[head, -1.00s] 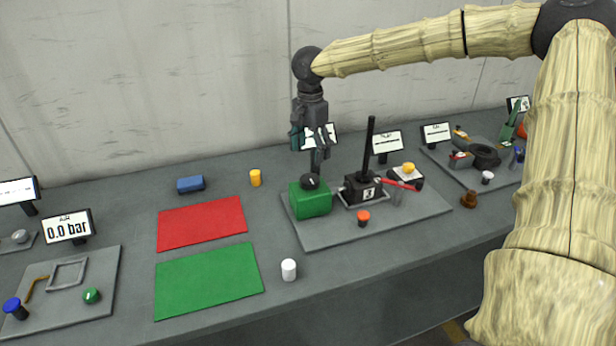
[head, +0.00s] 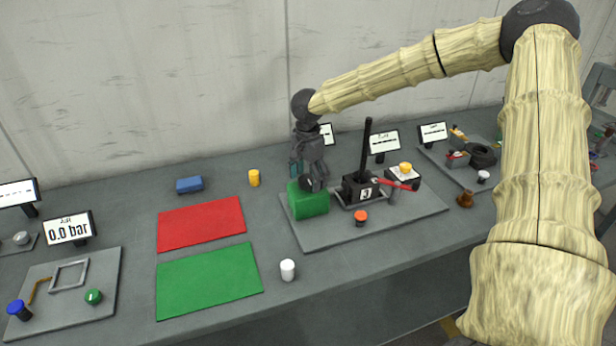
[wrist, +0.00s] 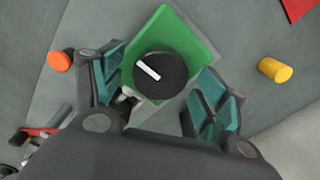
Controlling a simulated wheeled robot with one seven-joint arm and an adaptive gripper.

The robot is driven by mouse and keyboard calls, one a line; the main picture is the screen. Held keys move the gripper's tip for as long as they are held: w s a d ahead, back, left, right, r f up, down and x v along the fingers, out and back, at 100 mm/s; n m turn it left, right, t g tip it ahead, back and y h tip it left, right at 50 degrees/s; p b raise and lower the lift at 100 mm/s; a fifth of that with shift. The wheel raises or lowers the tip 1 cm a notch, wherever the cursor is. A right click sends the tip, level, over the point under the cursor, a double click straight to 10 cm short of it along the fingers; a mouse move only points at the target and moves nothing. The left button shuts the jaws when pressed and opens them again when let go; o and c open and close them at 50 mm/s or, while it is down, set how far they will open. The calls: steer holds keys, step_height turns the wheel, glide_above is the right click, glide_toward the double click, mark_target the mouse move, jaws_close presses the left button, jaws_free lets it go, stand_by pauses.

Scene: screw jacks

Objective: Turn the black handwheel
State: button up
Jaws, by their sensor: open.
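The black handwheel (wrist: 160,76) is a round black knob with a white bar mark, on top of a green box (wrist: 152,28). In the wrist view it lies between the two teal-padded fingers of my gripper (wrist: 160,92), which are open with one finger on each side. I see gaps between the fingers and the wheel. In the head view my gripper (head: 310,184) points down over the green box (head: 308,203), and its fingers largely hide the handwheel.
A black block with an upright lever (head: 366,150) and a red handle (head: 396,183) stands right of the green box on the same grey plate (head: 350,232). An orange-red knob (head: 361,217) is in front. A yellow cylinder (head: 254,178) and a red mat (head: 200,223) lie to the left.

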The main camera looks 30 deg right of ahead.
steer(key=c, duration=1)
steer(key=shift+c, duration=0.2)
steer(key=shift+r, duration=0.1)
